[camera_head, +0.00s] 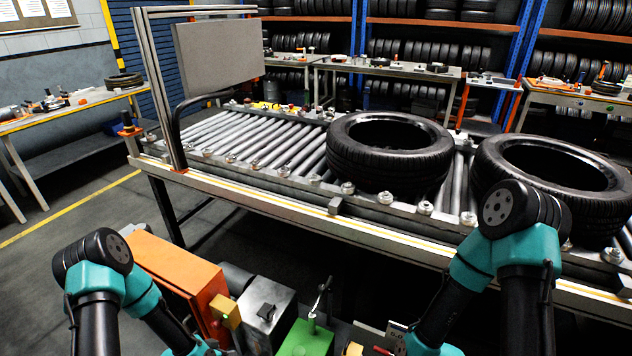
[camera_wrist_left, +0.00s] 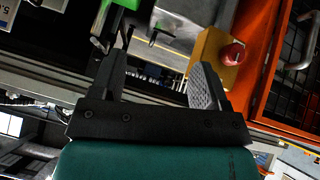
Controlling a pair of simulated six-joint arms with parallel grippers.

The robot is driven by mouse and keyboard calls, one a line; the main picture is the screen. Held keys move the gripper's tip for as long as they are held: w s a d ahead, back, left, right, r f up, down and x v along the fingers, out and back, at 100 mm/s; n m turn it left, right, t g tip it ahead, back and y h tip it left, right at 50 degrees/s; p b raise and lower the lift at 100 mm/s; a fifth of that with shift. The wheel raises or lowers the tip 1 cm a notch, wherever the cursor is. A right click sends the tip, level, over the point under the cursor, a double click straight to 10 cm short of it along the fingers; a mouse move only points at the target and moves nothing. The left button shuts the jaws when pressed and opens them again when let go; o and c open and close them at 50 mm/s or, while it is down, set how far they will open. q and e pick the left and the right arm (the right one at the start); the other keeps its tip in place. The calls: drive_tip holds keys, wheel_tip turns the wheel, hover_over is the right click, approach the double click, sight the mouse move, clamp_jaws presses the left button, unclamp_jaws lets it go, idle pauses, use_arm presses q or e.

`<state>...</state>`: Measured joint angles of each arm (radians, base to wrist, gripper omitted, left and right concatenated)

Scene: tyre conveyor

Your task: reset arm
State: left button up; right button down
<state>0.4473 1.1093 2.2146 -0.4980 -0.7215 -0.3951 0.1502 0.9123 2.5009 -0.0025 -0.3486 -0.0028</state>
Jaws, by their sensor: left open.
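My left gripper (camera_wrist_left: 160,75) shows in the left wrist view with its two dark fingers spread and nothing between them. Beyond its fingers are a yellow box with a red button (camera_wrist_left: 222,60), an orange cabinet (camera_wrist_left: 275,55) and part of a green block (camera_wrist_left: 128,5). In the head view both of my arms are bent, with their forearms angled down towards the bottom edge. The fingers of both grippers are outside the head view. No gripper touches anything that I can see.
A roller conveyor (camera_head: 215,135) crosses the scene, with one black tyre (camera_head: 390,165) near its middle and another tyre (camera_head: 490,165) at the right. A grey panel (camera_head: 218,58) stands over its left part. The orange cabinet (camera_head: 165,265) and green block (camera_head: 305,338) lie between my arms.

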use_arm(q)
drive_tip(key=s+d+r+n+g, duration=0.2)
drive_tip(key=s+d+r+g, duration=0.1)
drive_tip(key=s+d+r, duration=0.1)
drive_tip(key=s+d+r+n+g, duration=0.2)
drive_tip(key=s+d+r+n, duration=0.1)
drive_tip(key=s, duration=0.6)
wheel_tip(320, 180, up, 3)
drive_tip(key=shift+s+d+f+g+y, duration=0.1)
drive_tip(key=shift+s+d+g+y, duration=0.05)
drive_tip(key=shift+d+g+y, duration=0.3)
